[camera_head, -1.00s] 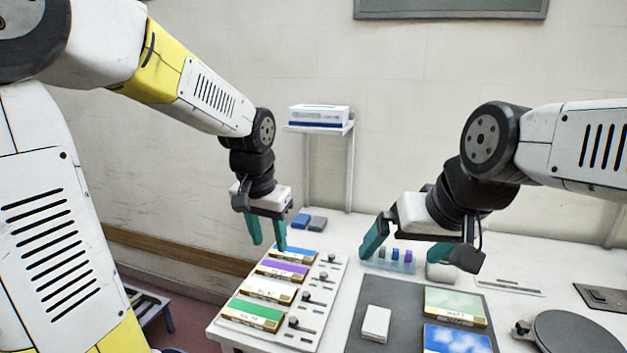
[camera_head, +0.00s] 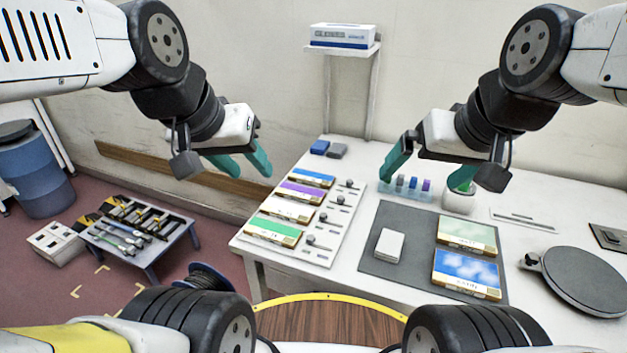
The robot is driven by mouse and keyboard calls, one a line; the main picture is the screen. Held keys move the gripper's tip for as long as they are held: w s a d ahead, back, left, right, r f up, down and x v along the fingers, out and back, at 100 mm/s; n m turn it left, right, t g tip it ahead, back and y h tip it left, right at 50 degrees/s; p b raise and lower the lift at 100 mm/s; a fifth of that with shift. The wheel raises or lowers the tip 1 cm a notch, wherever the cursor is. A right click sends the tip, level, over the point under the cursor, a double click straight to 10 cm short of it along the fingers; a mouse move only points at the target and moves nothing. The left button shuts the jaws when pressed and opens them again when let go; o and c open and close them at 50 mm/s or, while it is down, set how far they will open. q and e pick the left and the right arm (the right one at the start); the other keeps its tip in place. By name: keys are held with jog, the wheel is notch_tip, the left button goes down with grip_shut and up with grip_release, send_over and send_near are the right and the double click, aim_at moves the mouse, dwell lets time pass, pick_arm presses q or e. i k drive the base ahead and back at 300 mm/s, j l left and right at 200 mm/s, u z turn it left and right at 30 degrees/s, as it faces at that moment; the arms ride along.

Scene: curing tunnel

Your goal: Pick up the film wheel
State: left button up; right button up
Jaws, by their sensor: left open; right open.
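My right gripper (camera_head: 424,180) is open and empty, above the back of the white table, near a clear rack of small coloured pieces (camera_head: 405,189).
The white table (camera_head: 350,225) holds a panel of coloured boxes (camera_head: 273,231), a dark mat (camera_head: 383,273) with boxes, and a round grey disc (camera_head: 580,280). A low tool table (camera_head: 140,238) and a blue barrel (camera_head: 42,185) stand left. Red floor between is partly clear.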

aim_at(468, 189)
jog(key=z, duration=1.05)
